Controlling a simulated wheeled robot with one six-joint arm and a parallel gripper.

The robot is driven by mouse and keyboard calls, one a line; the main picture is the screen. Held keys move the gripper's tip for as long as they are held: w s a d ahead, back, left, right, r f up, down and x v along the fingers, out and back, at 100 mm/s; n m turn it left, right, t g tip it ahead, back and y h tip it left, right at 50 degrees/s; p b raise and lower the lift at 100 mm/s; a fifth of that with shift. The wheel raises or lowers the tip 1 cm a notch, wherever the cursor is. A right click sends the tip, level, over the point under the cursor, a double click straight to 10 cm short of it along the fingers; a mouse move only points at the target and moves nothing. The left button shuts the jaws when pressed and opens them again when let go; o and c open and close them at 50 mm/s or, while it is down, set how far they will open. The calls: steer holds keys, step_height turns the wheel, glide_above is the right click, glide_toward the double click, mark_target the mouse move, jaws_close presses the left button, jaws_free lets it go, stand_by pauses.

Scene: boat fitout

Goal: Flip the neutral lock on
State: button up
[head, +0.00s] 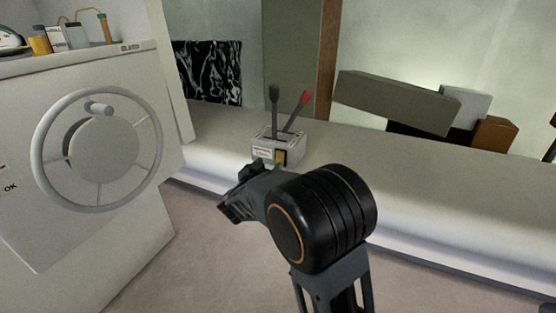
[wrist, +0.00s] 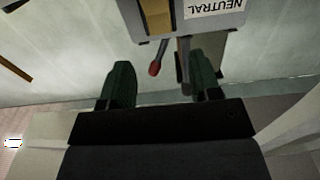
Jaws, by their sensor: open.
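A grey control box (head: 292,146) sits on the light ledge in the head view. It carries a black-knobbed lever (head: 274,100) and a red-knobbed lever (head: 302,104), both upright or tilted. A yellow piece (head: 280,157) is on its front face, beside a white label. In the wrist view the box appears inverted, with the yellow piece (wrist: 157,14) next to the "NEUTRAL" label (wrist: 215,7). My gripper (head: 267,166) is open and empty just in front of the box. Its two fingers (wrist: 161,75) are spread either side of the levers in the picture; contact cannot be told.
A white console with a steering wheel (head: 97,148) stands at the left, with bottles on top. A long grey-green block (head: 395,102), a pale block (head: 463,105) and a brown block (head: 495,134) lie at the back right. The ledge (head: 400,185) right of the box is clear.

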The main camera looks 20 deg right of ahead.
mark_target(279, 153)
steer(key=b+x, duration=0.1)
steer(key=x, duration=0.6)
steer(key=shift+w, duration=0.15)
steer(key=shift+d, duration=0.1)
